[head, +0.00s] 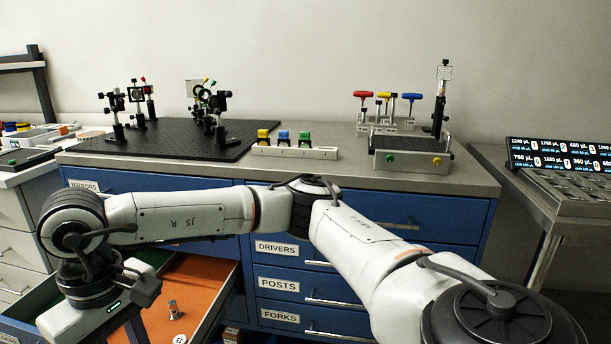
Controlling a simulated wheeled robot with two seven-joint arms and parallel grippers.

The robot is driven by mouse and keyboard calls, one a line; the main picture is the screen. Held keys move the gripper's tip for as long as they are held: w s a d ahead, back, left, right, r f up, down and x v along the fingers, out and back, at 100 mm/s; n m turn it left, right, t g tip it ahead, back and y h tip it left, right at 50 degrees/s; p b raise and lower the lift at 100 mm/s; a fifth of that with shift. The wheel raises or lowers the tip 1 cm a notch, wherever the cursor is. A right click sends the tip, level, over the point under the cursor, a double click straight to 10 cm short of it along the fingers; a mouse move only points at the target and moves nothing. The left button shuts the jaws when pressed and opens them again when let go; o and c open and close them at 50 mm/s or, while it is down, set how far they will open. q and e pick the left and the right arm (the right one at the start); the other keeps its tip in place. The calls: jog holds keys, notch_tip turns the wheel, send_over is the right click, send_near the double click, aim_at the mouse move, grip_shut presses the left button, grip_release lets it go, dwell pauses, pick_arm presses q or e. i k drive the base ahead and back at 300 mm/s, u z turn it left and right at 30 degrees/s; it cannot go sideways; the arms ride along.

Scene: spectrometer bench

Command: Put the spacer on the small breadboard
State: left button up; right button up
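My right arm reaches across the view from the lower right, and its gripper (134,328) hangs over the open drawer at the lower left. Its fingertips run off the bottom edge, so I cannot tell whether it is open or shut. A small metallic cylinder (173,311) with a coloured band stands on the orange drawer floor, right of the gripper and apart from it. A small pale round piece (180,340) lies below it, cut by the frame edge. I cannot tell which is the spacer. A low platform (412,146), possibly the small breadboard, stands on the right of the bench. My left gripper is out of view.
A large black breadboard (175,151) with several optic mounts covers the bench's left. A white holder (295,152) with coloured blocks and a rack of coloured T-handle drivers (384,124) stand nearby. The open drawer (208,285) juts out under my arm. A display (562,160) stands right.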

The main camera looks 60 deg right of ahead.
aim_at(409, 144)
jog(key=z, duration=1.85)
